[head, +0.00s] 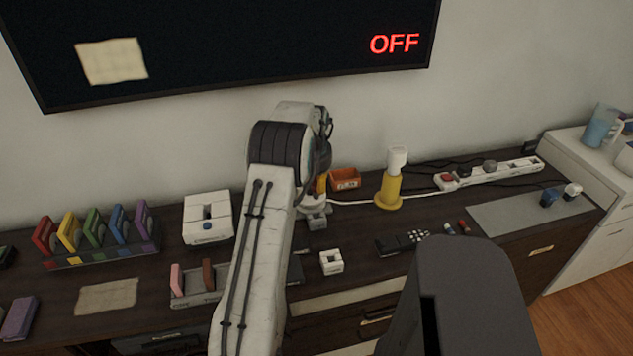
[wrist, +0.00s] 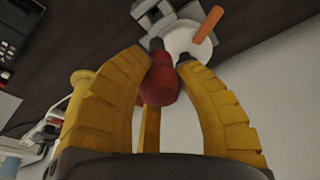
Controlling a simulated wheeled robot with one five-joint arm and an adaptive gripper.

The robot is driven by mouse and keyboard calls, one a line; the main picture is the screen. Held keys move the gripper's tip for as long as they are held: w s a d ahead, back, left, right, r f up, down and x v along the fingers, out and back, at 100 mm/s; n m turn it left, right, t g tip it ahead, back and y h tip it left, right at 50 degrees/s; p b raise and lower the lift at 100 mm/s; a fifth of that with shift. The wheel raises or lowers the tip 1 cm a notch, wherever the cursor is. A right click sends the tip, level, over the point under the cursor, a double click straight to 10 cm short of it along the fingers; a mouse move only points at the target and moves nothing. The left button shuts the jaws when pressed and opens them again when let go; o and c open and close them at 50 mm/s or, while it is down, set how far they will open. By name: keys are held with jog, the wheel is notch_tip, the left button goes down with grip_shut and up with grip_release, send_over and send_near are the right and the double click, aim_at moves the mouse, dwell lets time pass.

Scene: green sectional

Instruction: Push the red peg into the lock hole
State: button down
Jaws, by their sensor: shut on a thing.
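The red peg (wrist: 160,82) shows in the wrist view between the yellow fingers of my gripper (wrist: 164,66), which are shut on it. Its far end points toward a grey and white fixture (wrist: 160,16) with a round white part (wrist: 188,42). I cannot tell whether the peg touches the fixture or is inside a hole; no lock hole is clearly visible. In the head view, my arm hides most of the gripper (head: 322,184) and the whole peg. A small grey-white fixture (head: 316,214) shows just below the fingers on the dark cabinet top.
An orange box (head: 345,178) and a yellow stand with a white top (head: 389,185) are right of the gripper. A small white block (head: 331,262) and a black remote (head: 399,243) lie in front.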

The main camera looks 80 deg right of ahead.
aim_at(316, 198)
jog(key=shift+p, duration=0.3)
jog(key=shift+a+b+x, duration=0.25)
jog(key=shift+b+x, duration=0.4)
jog(key=shift+x, duration=0.3)
jog(key=shift+a+b+x, duration=0.2)
jog(key=shift+b+x, duration=0.5)
jog(key=shift+x, duration=0.25)
jog(key=shift+a+b+x, duration=0.25)
jog(key=shift+b+x, duration=0.4)
jog(key=shift+x, duration=0.3)
jog(key=shift+a+b+x, duration=0.2)
jog(key=shift+b+x, duration=0.3)
jog(key=shift+x, duration=0.3)
jog(key=shift+a+b+x, duration=0.2)
jog(key=shift+b+x, duration=0.25)
jog(key=shift+x, duration=0.3)
jog(key=shift+a+b+x, duration=0.15)
jog(key=shift+b+x, duration=0.35)
jog(key=shift+x, duration=0.3)
jog(key=c, duration=0.8)
grip_release()
jog(key=shift+f, duration=0.15)
jog(key=v, duration=1.2)
jog(key=shift+d, duration=0.15)
